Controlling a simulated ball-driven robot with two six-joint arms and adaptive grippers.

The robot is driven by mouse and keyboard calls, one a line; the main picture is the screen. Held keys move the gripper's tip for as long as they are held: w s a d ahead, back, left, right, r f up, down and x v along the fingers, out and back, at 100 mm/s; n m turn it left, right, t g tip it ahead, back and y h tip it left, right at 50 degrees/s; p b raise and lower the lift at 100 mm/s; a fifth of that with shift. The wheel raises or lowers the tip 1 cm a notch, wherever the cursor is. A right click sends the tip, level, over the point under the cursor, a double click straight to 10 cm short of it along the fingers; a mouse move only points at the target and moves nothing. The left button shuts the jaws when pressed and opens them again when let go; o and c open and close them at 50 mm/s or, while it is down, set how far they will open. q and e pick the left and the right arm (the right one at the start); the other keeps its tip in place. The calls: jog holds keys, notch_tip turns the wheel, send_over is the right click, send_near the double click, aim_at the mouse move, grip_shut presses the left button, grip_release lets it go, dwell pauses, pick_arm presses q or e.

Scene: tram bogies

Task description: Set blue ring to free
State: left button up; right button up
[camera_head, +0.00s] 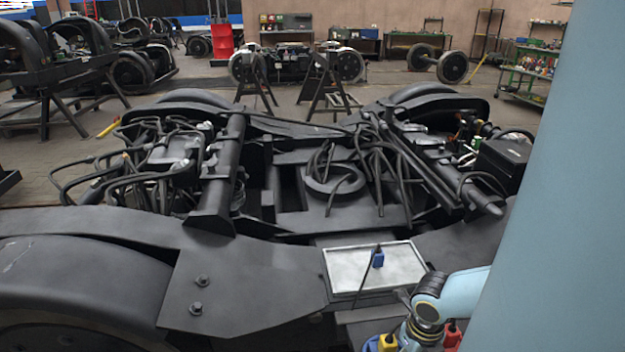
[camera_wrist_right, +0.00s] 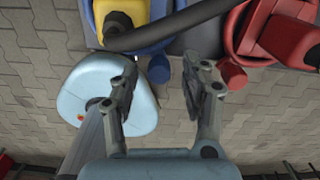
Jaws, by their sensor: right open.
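In the right wrist view the blue ring (camera_wrist_right: 145,48) sits around the base of a yellow plug body at the top. A short blue stub (camera_wrist_right: 160,69) sticks out from the ring towards my gripper. A thick black cable crosses the yellow body and hides part of it. My right gripper (camera_wrist_right: 158,82) is open and empty, its fingertips just below the ring and stub; I cannot tell whether they touch. In the head view the yellow body (camera_head: 388,343) and a bit of blue show at the bottom edge. My left gripper is not in view.
A red connector (camera_wrist_right: 285,30) with its own red ring is close to the right of the blue one. A metal tray (camera_head: 400,264) holds a small blue plug (camera_head: 378,258) with a black cable. The dark bogie frame (camera_head: 240,280) fills the foreground. Paved floor lies below.

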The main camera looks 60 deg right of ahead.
notch_tip(320, 180, up, 12)
dwell(0.4)
dwell(0.5)
